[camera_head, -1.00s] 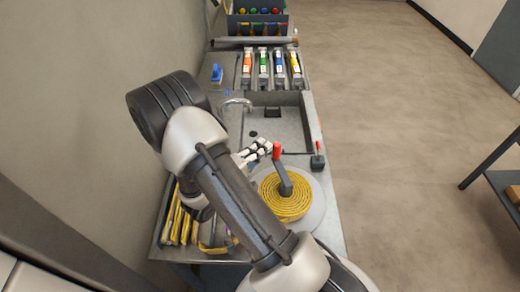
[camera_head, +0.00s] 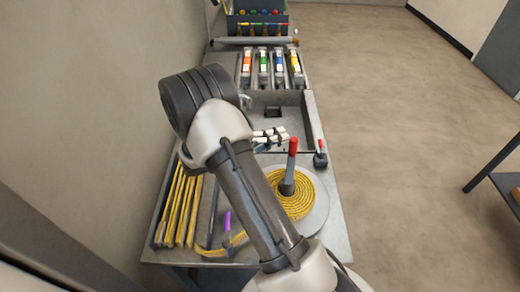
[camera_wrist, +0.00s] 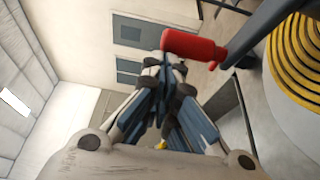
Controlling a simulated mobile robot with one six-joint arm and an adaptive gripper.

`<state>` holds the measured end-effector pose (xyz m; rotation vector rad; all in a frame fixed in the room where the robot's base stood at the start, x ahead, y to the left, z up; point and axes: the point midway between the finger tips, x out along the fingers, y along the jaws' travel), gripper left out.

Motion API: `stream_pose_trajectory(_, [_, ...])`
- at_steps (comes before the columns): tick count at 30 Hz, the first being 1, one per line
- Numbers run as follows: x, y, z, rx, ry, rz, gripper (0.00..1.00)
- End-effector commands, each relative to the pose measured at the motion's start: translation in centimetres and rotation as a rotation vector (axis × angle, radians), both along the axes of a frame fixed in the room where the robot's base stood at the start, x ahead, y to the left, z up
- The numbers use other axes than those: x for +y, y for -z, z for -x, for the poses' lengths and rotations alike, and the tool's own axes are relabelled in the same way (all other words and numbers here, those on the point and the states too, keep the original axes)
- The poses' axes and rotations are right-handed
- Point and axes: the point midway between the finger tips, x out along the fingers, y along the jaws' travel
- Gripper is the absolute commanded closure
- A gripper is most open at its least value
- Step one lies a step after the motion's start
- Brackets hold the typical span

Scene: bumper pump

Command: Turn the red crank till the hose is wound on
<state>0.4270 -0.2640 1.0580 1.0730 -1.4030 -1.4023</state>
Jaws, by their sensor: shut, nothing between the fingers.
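The red crank handle (camera_head: 293,146) stands upright on a dark crank arm (camera_head: 287,186) over the reel. The yellow hose (camera_head: 300,204) lies coiled on the round grey reel plate (camera_head: 318,212); its tail (camera_head: 215,250) runs off left along the bench's front, and my arm hides part of the coil. My gripper (camera_head: 278,138) is shut and empty, just left of the handle's top. In the wrist view my closed fingertips (camera_wrist: 166,64) are right by the red handle (camera_wrist: 193,46); I cannot tell whether they touch. The coil (camera_wrist: 292,62) shows at right.
Yellow lengths (camera_head: 178,210) lie side by side at the bench's left. A purple upright piece (camera_head: 228,219) stands by the hose tail. Open floor lies to the right.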

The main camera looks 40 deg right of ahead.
Motion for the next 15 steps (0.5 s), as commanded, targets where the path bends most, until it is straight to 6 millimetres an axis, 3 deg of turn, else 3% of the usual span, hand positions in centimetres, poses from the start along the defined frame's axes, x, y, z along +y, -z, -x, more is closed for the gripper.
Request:
stream_pose_trajectory(7, [-2.3,0.1,1.4,0.002,-0.004,-0.001,1.00])
stream_pose_trajectory(11, [-3.4,0.2,2.1,-0.001,0.125,0.000,1.00])
stream_pose_trajectory(15, [-4.4,0.1,3.3,0.003,0.131,0.000,1.00])
